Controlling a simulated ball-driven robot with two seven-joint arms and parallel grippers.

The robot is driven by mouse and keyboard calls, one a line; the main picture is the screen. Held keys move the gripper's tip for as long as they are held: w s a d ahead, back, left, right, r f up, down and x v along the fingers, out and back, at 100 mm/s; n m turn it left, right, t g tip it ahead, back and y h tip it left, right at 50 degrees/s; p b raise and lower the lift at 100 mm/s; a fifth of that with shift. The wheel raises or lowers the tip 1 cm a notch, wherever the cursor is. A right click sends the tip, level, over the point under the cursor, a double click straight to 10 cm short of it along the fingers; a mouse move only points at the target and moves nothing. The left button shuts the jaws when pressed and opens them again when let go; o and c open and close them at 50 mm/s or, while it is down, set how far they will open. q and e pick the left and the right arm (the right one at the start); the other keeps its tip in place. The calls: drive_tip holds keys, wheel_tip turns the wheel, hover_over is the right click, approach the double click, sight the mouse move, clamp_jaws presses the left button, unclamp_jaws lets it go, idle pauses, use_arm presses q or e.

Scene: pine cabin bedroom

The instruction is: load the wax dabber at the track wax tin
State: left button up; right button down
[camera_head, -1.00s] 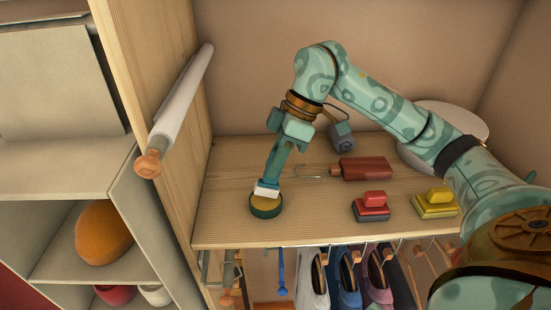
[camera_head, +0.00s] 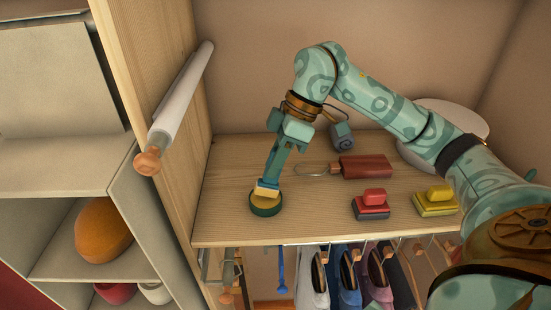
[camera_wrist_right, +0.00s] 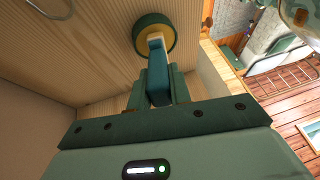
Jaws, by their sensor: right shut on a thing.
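The track wax tin (camera_head: 265,208) is a round, dark green tin with yellow wax, standing near the left front of the wooden shelf. It also shows in the right wrist view (camera_wrist_right: 168,28). My right gripper (camera_head: 273,173) points down over it, shut on the wax dabber (camera_head: 267,189). My left gripper is not in view.
On the shelf (camera_head: 310,215) lie a dark red block (camera_head: 367,168) with a wire loop, a red block (camera_head: 370,207) and a yellow block (camera_head: 434,203). A white round thing (camera_head: 465,125) stands behind my arm. A white roll (camera_head: 182,98) leans at the left panel.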

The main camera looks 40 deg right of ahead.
idle(0.4)
wheel_tip(320, 180, up, 7)
drive_tip(key=p, duration=0.6)
idle(0.5)
